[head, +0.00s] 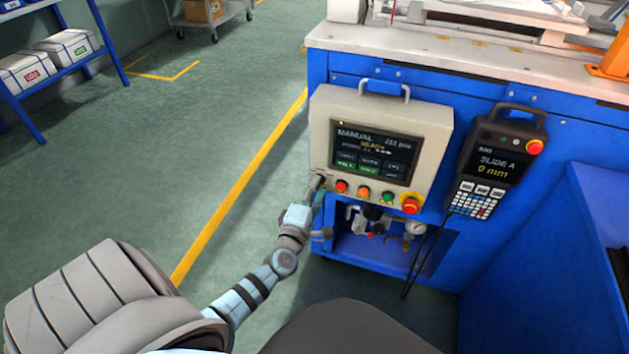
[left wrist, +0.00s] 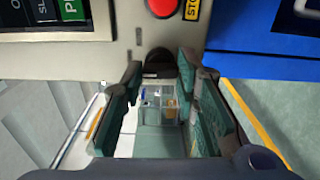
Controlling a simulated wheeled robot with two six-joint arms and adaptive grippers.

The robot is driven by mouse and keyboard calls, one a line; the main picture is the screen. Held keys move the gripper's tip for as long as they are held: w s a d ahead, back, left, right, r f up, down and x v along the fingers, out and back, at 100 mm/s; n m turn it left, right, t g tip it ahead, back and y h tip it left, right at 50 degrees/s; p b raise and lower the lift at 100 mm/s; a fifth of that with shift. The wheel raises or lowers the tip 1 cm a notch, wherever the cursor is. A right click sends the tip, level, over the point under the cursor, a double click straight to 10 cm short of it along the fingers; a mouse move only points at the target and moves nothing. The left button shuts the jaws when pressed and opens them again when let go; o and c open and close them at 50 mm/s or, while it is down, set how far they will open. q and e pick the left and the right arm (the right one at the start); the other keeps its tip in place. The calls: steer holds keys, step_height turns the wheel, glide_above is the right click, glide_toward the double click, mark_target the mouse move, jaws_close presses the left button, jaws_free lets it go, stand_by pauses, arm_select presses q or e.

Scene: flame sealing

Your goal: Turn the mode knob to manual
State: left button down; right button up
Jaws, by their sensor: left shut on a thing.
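The beige control panel (head: 436,120) hangs on the front of the blue machine, and its screen (head: 365,150) reads "MANUAL" at the top left. My left gripper (head: 317,188) is at the panel's lower left corner. In the left wrist view, the dark mode knob (left wrist: 160,63) sits between the fingertips of this gripper (left wrist: 158,76), which is shut on it. The fingers hide the knob's sides and its pointer. In the head view the knob is mostly hidden by the gripper. My right gripper is not in view.
Red, orange and green buttons (head: 387,198) and a red emergency stop (head: 410,205) line the panel's lower edge, right of the gripper. A handheld pendant (head: 490,165) reading "SLIDE A 0 mm" hangs further right. Valves and a gauge (head: 415,228) sit below.

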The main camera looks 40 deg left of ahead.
arm_select(q)
steer(key=shift+m, duration=0.3)
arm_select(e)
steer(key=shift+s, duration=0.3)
arm_select(q)
steer(key=c, duration=1.2)
jaws_free()
steer(key=shift+c, duration=0.2)
steer(key=v, duration=1.2)
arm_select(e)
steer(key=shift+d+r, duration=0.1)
